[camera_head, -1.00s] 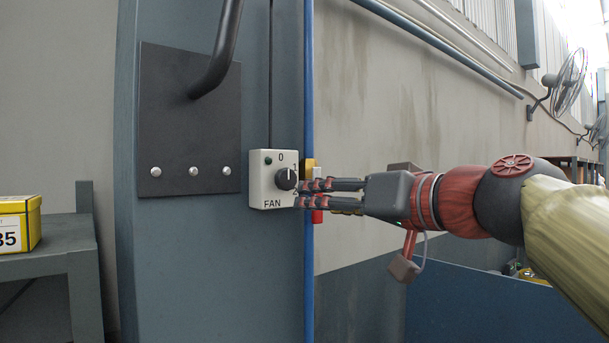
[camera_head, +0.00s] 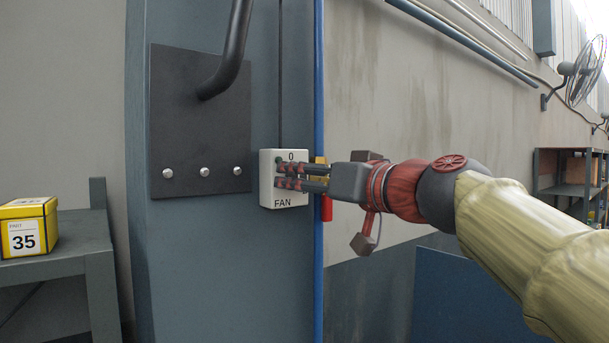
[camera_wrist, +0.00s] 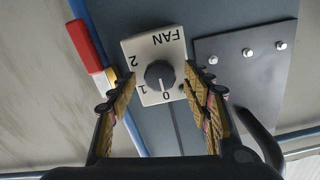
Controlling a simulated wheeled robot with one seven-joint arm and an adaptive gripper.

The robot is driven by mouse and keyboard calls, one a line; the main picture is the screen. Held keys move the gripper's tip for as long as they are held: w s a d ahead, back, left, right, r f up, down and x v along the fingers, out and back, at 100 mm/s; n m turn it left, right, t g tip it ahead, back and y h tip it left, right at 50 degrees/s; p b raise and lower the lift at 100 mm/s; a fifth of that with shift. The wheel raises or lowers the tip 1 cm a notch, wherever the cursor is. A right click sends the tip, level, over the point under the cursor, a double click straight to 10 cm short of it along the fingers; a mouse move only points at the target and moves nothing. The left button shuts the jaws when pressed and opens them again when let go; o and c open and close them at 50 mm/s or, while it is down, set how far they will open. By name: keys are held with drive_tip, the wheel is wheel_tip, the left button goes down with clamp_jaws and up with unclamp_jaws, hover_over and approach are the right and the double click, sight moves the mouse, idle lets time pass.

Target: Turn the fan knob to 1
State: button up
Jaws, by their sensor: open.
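The fan switch box (camera_head: 267,188) is a white box on a blue-grey column, marked 0, 1, 2 and FAN. In the wrist view the box (camera_wrist: 152,46) appears upside down. Its round dark knob (camera_wrist: 160,74) is in the middle, and a pale mark on it seems to point toward 0. My gripper (camera_head: 279,176) is in front of the box and hides the knob in the head view. In the wrist view my gripper (camera_wrist: 161,82) is open, with one finger on each side of the knob and visible gaps to it.
A black plate (camera_head: 200,125) with bolts and a black pipe (camera_head: 231,55) are left of the box. A blue pipe (camera_head: 319,90) and a red part (camera_head: 326,208) are close on its right. A yellow box (camera_head: 28,228) stands on a grey table (camera_head: 75,240) at left.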

drive_tip(key=c, duration=0.3)
drive_tip(key=c, duration=0.8)
drive_tip(key=shift+c, duration=0.2)
